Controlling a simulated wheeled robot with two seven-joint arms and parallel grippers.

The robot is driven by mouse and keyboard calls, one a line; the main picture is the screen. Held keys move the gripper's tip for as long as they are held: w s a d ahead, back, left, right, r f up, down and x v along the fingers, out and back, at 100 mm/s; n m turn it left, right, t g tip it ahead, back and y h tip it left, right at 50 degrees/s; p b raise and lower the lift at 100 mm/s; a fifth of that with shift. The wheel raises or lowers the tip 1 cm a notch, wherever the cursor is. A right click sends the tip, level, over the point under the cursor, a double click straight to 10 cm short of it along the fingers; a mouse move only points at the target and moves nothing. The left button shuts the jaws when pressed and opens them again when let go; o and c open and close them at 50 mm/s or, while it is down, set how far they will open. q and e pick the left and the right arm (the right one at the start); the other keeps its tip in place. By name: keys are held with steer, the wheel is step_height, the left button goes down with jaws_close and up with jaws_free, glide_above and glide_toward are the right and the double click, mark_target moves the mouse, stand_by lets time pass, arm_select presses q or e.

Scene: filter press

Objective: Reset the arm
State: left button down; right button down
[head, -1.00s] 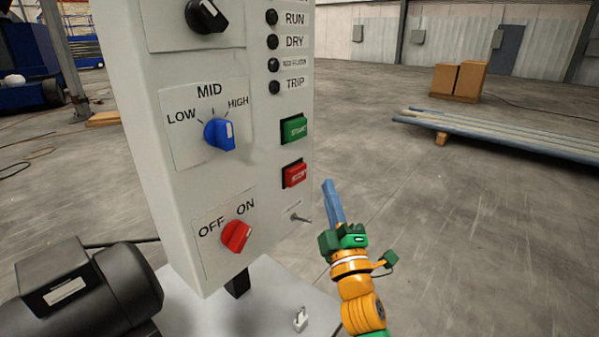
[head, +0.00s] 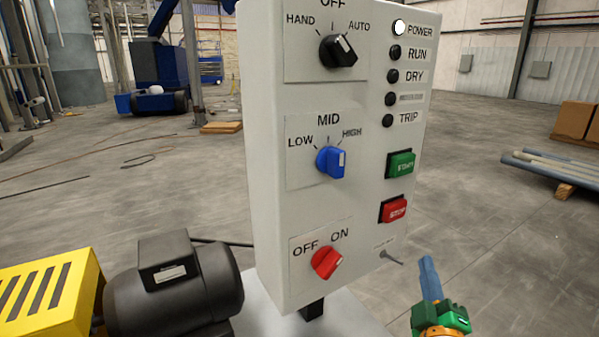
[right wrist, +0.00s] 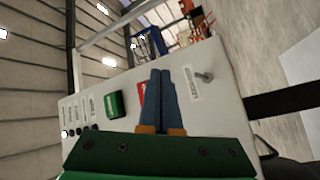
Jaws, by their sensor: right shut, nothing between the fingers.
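My right gripper (head: 428,268) is at the lower right of the head view, to the right of the control box (head: 268,215) and apart from it. Its blue fingers are shut and empty; they also show in the right wrist view (right wrist: 159,75), in front of the panel and partly covering the red stop button (right wrist: 141,92). My left gripper is not in view.
The box carries a black selector (head: 338,50), a blue selector (head: 330,162), a red knob (head: 326,262), a green start button (head: 400,164), a red stop button (head: 394,209) and a small toggle (head: 390,257). The POWER lamp (head: 399,28) is lit white. A black motor (head: 172,285) stands left.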

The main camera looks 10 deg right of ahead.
steer(key=s+a+f+m+g+y, duration=0.25)
steer(key=s+f+g, duration=0.2)
steer(key=f, duration=0.45)
steer(key=s+a+f+m+g+y, duration=0.25)
steer(key=s+f+g, duration=0.2)
steer(key=f, duration=0.55)
steer(key=s+a+f+g+y, duration=0.1)
steer(key=s+a+f+g, duration=0.25)
steer(key=s, duration=0.35)
steer(key=s+a+f+g+y, duration=0.1)
steer(key=s+a+f+g, duration=0.25)
steer(key=s, duration=0.35)
step_height(320, 180, down, 14)
steer(key=s+p, duration=0.2)
steer(key=p, duration=0.2)
steer(key=s+d+f+g+p, duration=0.1)
steer(key=s+f, duration=0.6)
steer(key=s, duration=0.4)
steer(key=shift+s+d+g+p, duration=0.3)
steer(key=shift+d+p, duration=0.1)
